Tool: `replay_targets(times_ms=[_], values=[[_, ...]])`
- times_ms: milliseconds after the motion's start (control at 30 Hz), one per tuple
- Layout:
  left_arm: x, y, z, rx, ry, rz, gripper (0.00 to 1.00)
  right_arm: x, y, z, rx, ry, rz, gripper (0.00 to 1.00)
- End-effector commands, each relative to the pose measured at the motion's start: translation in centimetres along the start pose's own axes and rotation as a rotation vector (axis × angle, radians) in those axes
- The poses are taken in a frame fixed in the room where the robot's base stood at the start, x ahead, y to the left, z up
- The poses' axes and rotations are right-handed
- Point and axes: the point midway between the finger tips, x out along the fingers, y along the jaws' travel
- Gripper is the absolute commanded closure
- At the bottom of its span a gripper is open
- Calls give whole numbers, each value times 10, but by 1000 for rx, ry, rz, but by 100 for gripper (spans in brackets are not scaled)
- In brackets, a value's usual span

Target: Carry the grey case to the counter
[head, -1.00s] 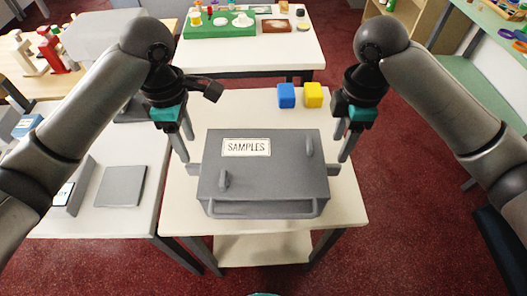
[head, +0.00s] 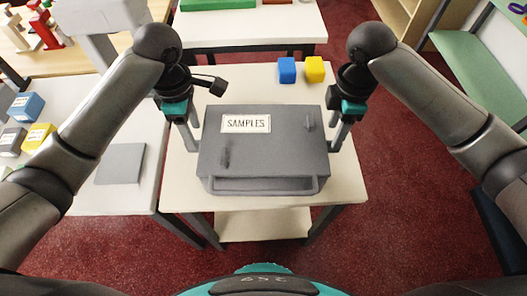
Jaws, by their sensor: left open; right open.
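The grey case (head: 265,148) with a "SAMPLES" label lies flat on the cream table (head: 345,185). It has two dark latch-like pieces on top and a bar handle along its front edge. My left gripper (head: 193,143) is open at the case's left side. My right gripper (head: 337,143) is open at its right side. The fingers of both reach down beside the case and cover its small side lugs. I cannot tell whether they touch. I cannot tell which surface is the counter.
A blue cube (head: 287,70) and a yellow cube (head: 314,69) stand behind the case. A white table (head: 90,190) at left holds a grey flat panel (head: 121,164) and several labelled boxes. Another table (head: 250,30) stands at the back. Red floor is open at right.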

Motion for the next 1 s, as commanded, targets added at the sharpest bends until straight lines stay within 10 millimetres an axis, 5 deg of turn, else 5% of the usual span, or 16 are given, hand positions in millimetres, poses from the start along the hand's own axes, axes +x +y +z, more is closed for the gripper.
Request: replay_targets(times_ms=[300, 500, 933, 1000], values=[[62, 0, -2, -2, 4, -1, 45, 62, -1, 0, 0, 0, -3, 45], [84, 0, -1, 0, 2, 0, 45, 85, 0, 0, 0, 0, -2, 45], [92, 0, -1, 0, 2, 2, 45, 92, 0, 0, -1, 0, 1, 45], [92, 0, -1, 0, 2, 1, 53, 92, 0, 0, -1, 0, 0, 53]])
